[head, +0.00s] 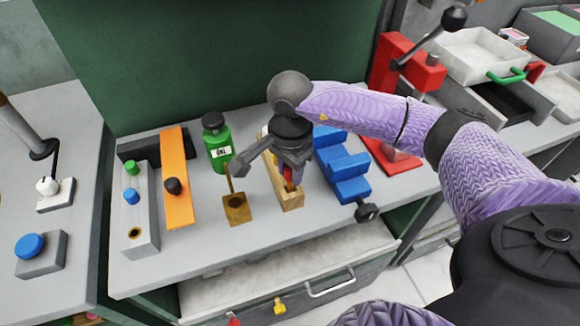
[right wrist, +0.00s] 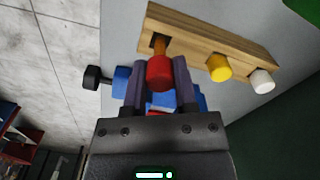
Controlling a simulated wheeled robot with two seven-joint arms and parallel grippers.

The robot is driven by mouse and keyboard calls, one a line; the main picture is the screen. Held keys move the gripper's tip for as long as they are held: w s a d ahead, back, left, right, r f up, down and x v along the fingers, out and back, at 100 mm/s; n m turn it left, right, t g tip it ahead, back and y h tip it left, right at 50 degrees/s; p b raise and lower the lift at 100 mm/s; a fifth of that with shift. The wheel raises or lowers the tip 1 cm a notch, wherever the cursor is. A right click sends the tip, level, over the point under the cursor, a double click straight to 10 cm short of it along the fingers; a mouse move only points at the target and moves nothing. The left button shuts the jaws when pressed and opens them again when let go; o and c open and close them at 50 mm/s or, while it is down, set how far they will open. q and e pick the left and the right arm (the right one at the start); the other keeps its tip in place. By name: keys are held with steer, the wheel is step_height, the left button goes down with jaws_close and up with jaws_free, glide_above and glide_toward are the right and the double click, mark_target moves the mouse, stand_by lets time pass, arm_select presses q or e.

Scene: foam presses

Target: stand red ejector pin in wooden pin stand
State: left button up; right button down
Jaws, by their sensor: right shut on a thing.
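The red ejector pin (right wrist: 159,72) is between the fingers of my right gripper (right wrist: 160,80), which is shut on it. Its brown shaft points at the end hole of the wooden pin stand (right wrist: 205,30); I cannot tell how deep the tip is in the hole. A yellow pin (right wrist: 219,68) and a white pin (right wrist: 262,81) stand in the other holes. In the head view my right gripper (head: 289,178) is over the near end of the stand (head: 292,203), hiding much of it. My left gripper is not in view.
A blue stepped vice (head: 345,175) stands close to the right of the stand. A red press (head: 400,75) stands at the back right. An open drawer (head: 270,285) is below.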

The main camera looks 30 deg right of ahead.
mark_target(290, 182)
steer(key=shift+f+b, duration=1.3)
steer(key=shift+f, duration=0.35)
steer(key=shift+c, duration=1.6)
jaws_free()
step_height(290, 182, up, 10)
steer(key=shift+p, duration=1.1)
